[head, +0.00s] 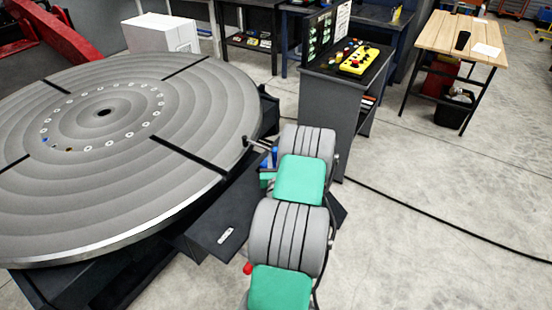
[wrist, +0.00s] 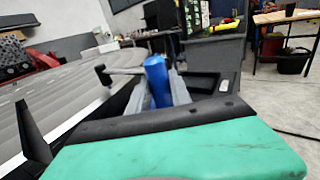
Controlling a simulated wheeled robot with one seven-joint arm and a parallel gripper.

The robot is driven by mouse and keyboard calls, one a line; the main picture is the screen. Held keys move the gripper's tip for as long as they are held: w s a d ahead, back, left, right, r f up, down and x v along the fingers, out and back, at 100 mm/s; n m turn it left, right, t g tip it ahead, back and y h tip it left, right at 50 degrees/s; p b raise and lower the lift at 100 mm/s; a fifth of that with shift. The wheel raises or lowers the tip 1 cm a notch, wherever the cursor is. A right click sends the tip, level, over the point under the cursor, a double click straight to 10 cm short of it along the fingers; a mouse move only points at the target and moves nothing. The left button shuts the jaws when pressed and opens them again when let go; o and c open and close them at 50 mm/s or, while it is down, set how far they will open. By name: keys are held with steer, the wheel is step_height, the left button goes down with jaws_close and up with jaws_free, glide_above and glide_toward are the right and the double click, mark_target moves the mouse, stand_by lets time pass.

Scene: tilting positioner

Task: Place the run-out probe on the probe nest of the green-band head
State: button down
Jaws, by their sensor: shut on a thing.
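In the head view the blue body (head: 274,156) shows small beside the turntable's right edge, largely hidden by my arm. The rod tip (head: 246,141) points left over the rim of the turntable. I cannot make out the green-band head or its probe nest in either view.
The large grey turntable (head: 190,100) with dark radial slots fills the left. A dark housing (head: 215,215) lies beside it, under my arm. A grey cabinet (head: 325,110) carries a yellow control box (head: 358,60). A wooden table (head: 455,35) stands back right. Open floor lies right; a black cable crosses it.

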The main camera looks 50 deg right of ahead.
steer(key=c, duration=1.2)
jaws_free()
steer(key=shift+o, duration=0.2)
steer(key=shift+s+a+f, duration=0.1)
steer(key=shift+a, duration=0.05)
steer(key=b+v, duration=0.7)
steer(key=v, duration=0.3)
steer(key=shift+s+a+b, duration=0.2)
steer(key=shift+s+b, duration=0.1)
steer(key=shift+b, duration=0.1)
steer(key=shift+s+a, duration=0.25)
steer(key=shift+a, duration=0.2)
